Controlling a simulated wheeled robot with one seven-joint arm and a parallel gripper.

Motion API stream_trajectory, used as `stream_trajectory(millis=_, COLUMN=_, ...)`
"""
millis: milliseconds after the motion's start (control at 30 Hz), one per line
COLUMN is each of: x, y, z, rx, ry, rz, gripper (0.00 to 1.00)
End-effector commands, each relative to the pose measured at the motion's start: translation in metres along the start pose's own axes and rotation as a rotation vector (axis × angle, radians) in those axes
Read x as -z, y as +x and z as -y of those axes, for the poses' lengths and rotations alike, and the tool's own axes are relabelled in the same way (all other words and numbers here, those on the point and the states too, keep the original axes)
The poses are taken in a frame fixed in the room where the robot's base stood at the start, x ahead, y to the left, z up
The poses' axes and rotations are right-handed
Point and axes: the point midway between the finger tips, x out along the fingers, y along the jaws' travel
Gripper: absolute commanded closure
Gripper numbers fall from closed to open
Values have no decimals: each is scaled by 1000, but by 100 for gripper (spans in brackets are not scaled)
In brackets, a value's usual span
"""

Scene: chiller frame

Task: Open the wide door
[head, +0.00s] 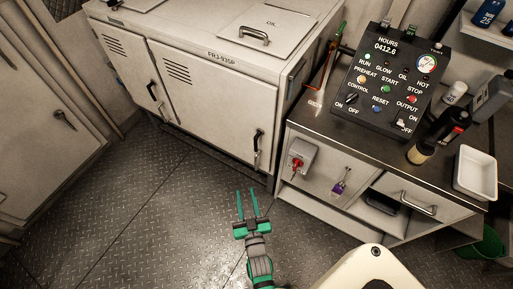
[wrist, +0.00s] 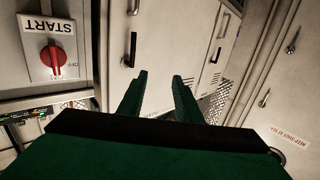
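The wide door (head: 205,105) is the right-hand, larger front panel of the white cabinet, and it looks shut. Its dark upright handle (head: 257,148) is near its right edge. In the wrist view, which is turned over, the handle (wrist: 132,50) shows beyond the fingers, left of centre. My gripper (head: 248,204) is open and empty, its two green fingers apart. In the head view it is over the floor below the handle and does not touch it. The fingers also show in the wrist view (wrist: 158,95).
A narrower door (head: 127,75) with its own handle is to the left. Right of the wide door is a bench with a red rotary switch (head: 297,162), a drawer (head: 402,202) and a control panel (head: 388,85). The chequered floor (head: 150,215) in front is clear.

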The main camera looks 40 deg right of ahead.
Motion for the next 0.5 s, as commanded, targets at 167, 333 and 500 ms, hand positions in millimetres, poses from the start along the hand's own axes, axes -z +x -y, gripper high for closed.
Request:
stream_trajectory(millis=167, x=-2, y=64, z=-38, rx=-86, ry=16, rz=-35, gripper=68)
stream_trajectory(millis=333, x=0, y=95, z=-61, rx=-132, ry=24, rz=-51, gripper=68)
stream_trajectory(millis=500, x=1, y=108, z=-69, rx=-145, ry=27, rz=-55, gripper=68)
